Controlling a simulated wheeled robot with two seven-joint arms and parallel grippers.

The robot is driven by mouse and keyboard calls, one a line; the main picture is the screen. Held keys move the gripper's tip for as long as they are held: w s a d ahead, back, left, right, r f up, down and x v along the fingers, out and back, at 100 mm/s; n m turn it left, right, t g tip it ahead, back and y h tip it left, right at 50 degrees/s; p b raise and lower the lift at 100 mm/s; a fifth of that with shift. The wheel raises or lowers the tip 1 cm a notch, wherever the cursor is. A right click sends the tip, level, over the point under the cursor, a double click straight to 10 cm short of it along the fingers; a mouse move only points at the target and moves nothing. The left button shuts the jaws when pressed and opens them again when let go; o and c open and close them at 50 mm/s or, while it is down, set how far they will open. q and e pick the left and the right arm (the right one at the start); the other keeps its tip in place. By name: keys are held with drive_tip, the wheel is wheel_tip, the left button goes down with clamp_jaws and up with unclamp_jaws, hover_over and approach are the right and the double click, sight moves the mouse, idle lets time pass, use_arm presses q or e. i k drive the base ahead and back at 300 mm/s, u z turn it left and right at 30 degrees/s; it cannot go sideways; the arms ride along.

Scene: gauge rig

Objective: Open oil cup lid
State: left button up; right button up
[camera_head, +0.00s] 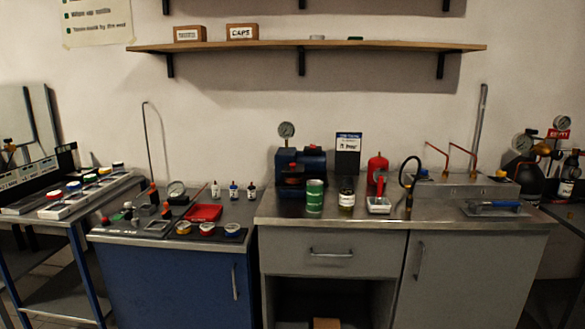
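Neither of my grippers is in view. I cannot tell for sure which thing is the oil cup. A small gauge rig with a round dial (176,189) and red-and-black handles (153,190) stands on the blue cabinet at left. Small knobs or caps (128,207) sit on its left part, too small to tell whether one is the cup's lid.
A red tray (203,213), several small bottles (233,191) and round tins (206,229) crowd the blue cabinet.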

sight(293, 165)
drive_tip(key=u, duration=0.6)
drive_tip(key=i, duration=0.65)
drive_tip(key=u, duration=0.75)
drive_tip(key=i, duration=1)
drive_tip(key=z, duration=0.9)
drive_tip(key=i, duration=0.5)
drive_tip(key=z, duration=0.5)
